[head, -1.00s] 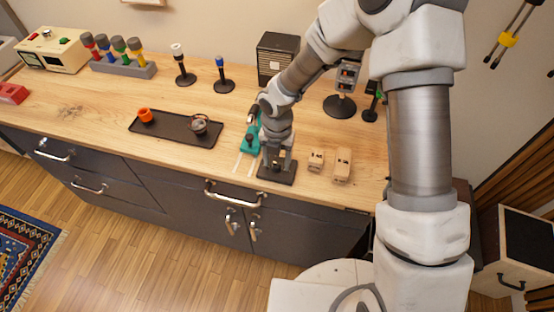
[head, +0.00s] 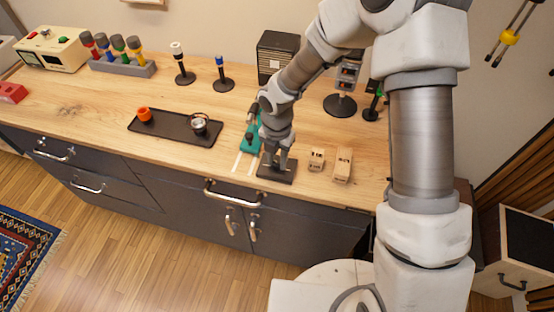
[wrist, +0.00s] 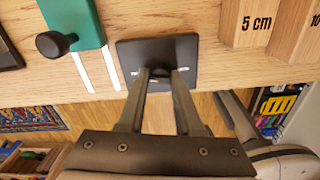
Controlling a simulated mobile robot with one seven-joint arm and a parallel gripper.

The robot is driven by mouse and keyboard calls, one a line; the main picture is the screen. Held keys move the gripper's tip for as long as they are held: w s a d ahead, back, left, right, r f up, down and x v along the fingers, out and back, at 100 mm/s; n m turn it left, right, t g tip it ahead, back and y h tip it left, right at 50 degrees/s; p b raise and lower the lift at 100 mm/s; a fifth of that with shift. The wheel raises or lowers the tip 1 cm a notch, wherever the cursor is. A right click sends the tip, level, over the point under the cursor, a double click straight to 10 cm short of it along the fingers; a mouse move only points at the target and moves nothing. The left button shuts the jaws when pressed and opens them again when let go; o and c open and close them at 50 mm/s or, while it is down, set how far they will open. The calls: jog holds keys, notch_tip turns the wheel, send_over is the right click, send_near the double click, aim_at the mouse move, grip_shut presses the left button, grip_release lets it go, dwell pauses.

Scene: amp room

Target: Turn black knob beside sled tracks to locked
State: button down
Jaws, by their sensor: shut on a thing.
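The black knob (wrist: 161,76) stands on a dark square base plate (wrist: 186,47) at the front of the bench, just right of the white sled tracks (wrist: 96,70). My gripper (wrist: 160,76) is shut on the knob from above, and the fingers hide most of it. White marks show on the plate on both sides of the fingers. In the head view my gripper (head: 276,164) sits over the base plate (head: 277,176). The teal sled (head: 250,140) with its own dark knob (wrist: 54,43) is left of the plate, at the far end of the tracks.
Two wooden blocks (head: 317,159) (head: 342,165) stand right of the plate; one reads 5 cm. A dark tray (head: 176,131) with an orange cup lies to the left. Microphone-like stands and a black speaker box (head: 277,56) are behind. The bench's front edge is close.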

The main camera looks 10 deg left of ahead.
jog(key=m+b, duration=0.1)
jog(key=m, duration=0.3)
jog(key=shift+m+b, duration=0.3)
jog(key=m+b, duration=0.2)
jog(key=m, duration=0.2)
jog(key=shift+m, duration=0.3)
jog(key=m+b, duration=0.2)
jog(key=m, duration=0.2)
jog(key=shift+m, duration=0.3)
jog(key=m+b, duration=0.1)
jog(key=m, duration=0.3)
jog(key=shift+b, duration=0.4)
jog(key=m+b, duration=0.1)
jog(key=m, duration=0.3)
jog(key=m+b, duration=0.1)
jog(key=m, duration=0.3)
jog(key=shift+m+b, duration=0.3)
jog(key=shift+b, duration=0.05)
jog(key=m, duration=0.3)
jog(key=shift+m+b, duration=0.3)
jog(key=shift+m, duration=1.8)
